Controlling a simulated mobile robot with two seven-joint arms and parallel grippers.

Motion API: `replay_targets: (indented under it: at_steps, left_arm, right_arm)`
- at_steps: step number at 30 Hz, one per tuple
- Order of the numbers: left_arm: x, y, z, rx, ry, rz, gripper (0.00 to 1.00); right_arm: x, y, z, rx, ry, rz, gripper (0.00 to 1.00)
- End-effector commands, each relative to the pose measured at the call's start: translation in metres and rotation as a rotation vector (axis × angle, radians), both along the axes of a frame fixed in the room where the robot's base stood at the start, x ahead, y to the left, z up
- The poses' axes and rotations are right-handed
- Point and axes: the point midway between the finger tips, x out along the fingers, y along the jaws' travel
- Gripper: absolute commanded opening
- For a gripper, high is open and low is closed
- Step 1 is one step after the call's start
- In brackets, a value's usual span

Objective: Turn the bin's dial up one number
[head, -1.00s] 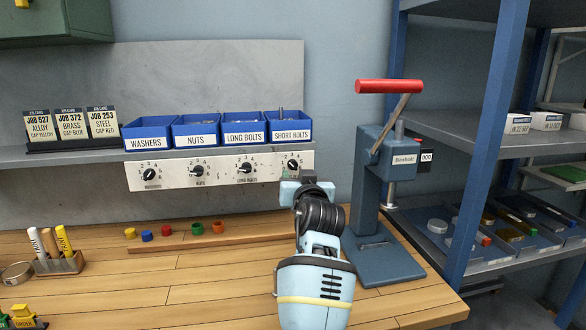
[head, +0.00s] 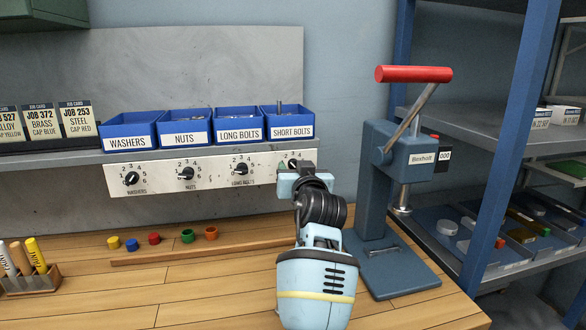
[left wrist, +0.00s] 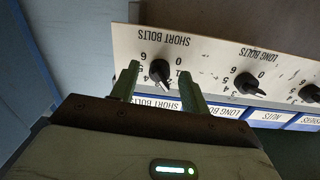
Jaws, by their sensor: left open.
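The short bolts dial (left wrist: 160,71) is a black knob on the white dial panel (left wrist: 215,62), shown upside down in the left wrist view. Its pointer slants toward the blue bins, and I cannot read its number. My left gripper (left wrist: 159,75) is open, with one greenish finger on each side of this knob; contact cannot be told. In the head view, my left gripper (head: 297,170) is at the panel's right end and partly hides the short bolts dial (head: 294,163). Above it is the blue short bolts bin (head: 287,124). My right gripper is not in view.
The long bolts dial (head: 241,169), nuts dial (head: 187,174) and washers dial (head: 131,179) are to the left. A blue press (head: 385,190) with a red handle stands close on the right. Several coloured caps lie on the wooden bench (head: 210,285) below.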

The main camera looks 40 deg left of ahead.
Motion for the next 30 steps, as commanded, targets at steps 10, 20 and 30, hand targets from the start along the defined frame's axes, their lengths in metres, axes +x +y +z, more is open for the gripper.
replay_targets:
  at_steps: [10, 20, 30]
  left_arm:
    - [0.0002, -0.0013, 0.0004, 0.001, -0.001, 0.0, 0.46]
    - [0.0003, -0.0011, 0.0002, 0.001, -0.001, 0.0, 0.05]
    - [0.0, -0.0008, 0.0024, 0.033, 0.036, 0.0, 0.01]
  right_arm:
    - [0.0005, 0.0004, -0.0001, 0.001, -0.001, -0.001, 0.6]
    - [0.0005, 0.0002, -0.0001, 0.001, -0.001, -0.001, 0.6]
    - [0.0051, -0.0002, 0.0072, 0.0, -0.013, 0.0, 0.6]
